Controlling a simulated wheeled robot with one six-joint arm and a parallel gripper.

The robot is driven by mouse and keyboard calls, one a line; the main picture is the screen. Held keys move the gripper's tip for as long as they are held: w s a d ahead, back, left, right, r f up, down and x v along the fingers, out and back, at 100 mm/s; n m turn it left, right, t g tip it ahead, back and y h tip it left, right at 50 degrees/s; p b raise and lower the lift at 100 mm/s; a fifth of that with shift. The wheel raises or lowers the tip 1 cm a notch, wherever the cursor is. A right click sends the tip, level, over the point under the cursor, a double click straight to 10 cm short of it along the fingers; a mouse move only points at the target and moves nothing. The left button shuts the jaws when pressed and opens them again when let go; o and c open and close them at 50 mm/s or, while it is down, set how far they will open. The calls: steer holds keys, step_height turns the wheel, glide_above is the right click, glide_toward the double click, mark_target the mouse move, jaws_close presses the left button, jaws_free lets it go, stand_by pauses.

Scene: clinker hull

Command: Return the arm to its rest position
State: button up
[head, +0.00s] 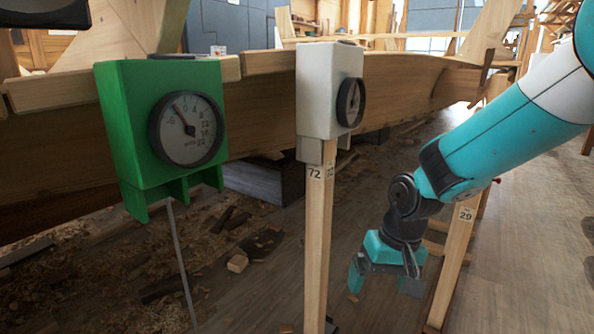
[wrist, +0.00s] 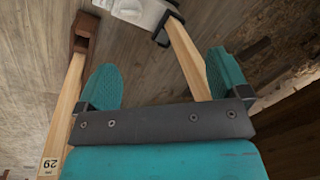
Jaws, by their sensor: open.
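My gripper (head: 384,284) hangs from my teal and white arm (head: 505,135), which reaches in from the right in the head view. The gripper points down, its fingers apart, above the wooden floor. In the wrist view, the two teal fingers of my gripper (wrist: 163,80) are spread, with nothing held between them. In the head view it is right of the post marked 72 (head: 318,235) and left of the post marked 29 (head: 455,240).
A green gauge box (head: 120,110) and a white gauge box (head: 315,85) stand before the planked hull (head: 265,110). Wood scraps (head: 237,263) and shavings litter the floor at left. In the wrist view, posts show near both fingers. Floor at the lower right (head: 525,275) looks clear.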

steer(key=s+r+n+y+p, duration=0.1)
steer(key=s+r+n, duration=0.2)
steer(key=s+r, duration=0.6)
steer(key=s+r+n+y+p, duration=0.1)
steer(key=s+r+n+p, duration=0.15)
steer(key=s+r, duration=0.7)
steer(key=s+r+p, duration=0.3)
steer(key=r+p, duration=3.1)
steer(key=p, duration=0.3)
steer(key=shift+a, duration=0.25)
steer(key=shift+n, duration=0.25)
steer(key=shift+c, duration=0.4)
